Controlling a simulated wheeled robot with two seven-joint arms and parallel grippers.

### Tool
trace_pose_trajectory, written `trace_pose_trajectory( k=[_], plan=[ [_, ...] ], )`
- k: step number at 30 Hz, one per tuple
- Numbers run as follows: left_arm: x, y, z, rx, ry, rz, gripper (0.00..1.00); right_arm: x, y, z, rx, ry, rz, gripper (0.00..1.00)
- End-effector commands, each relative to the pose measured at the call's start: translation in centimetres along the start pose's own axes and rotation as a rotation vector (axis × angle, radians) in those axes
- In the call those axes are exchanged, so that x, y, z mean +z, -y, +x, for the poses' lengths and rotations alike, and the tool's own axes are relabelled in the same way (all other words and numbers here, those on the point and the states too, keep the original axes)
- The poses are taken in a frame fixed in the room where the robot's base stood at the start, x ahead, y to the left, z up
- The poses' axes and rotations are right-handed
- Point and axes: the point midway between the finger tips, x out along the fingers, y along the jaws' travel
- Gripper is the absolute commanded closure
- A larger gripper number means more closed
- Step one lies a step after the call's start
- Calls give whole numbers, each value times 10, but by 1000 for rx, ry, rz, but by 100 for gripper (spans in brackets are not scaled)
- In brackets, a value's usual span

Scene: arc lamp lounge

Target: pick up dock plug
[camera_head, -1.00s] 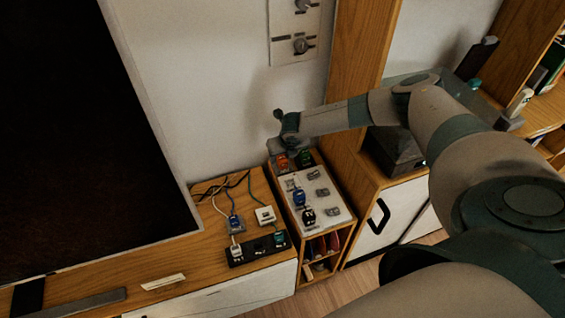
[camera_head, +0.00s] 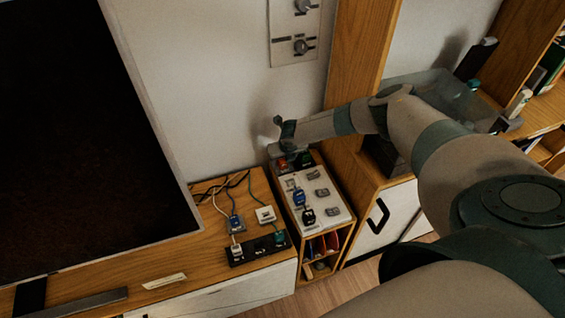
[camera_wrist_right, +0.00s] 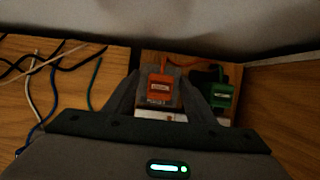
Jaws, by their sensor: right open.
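Several plugs are in view, and I cannot read which one is the dock plug. An orange plug (camera_head: 281,163) with a pale label stands at the back of the small cabinet top. In the right wrist view the orange plug (camera_wrist_right: 160,88) lies between the two fingers of my right gripper (camera_wrist_right: 163,82). The gripper is open around it, with no clear grip. In the head view my right gripper (camera_head: 281,146) is just above and behind that plug. A green plug (camera_wrist_right: 221,94) stands just right of the fingers. My left gripper is not in view.
A pale panel (camera_head: 325,195) on the cabinet carries a blue plug (camera_head: 299,198), a black plug (camera_head: 308,216) and grey sockets. A black power strip (camera_head: 257,249) with plugs and cables lies on the wooden stand to the left. The wall is close behind the gripper.

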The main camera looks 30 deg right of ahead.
Motion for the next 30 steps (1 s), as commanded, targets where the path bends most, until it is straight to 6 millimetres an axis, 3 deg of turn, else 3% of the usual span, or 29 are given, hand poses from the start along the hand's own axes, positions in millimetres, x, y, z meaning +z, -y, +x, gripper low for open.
trace_pose_trajectory(
  k=[12, 18, 30],
  plan=[
    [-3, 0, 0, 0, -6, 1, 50, 0, 0, 0, 0, 0, 1, 52],
    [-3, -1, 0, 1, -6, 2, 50, 0, 0, 0, 0, 0, 1, 97],
    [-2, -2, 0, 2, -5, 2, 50, 2, 0, -4, 0, 1, 1, 97]
  ],
)
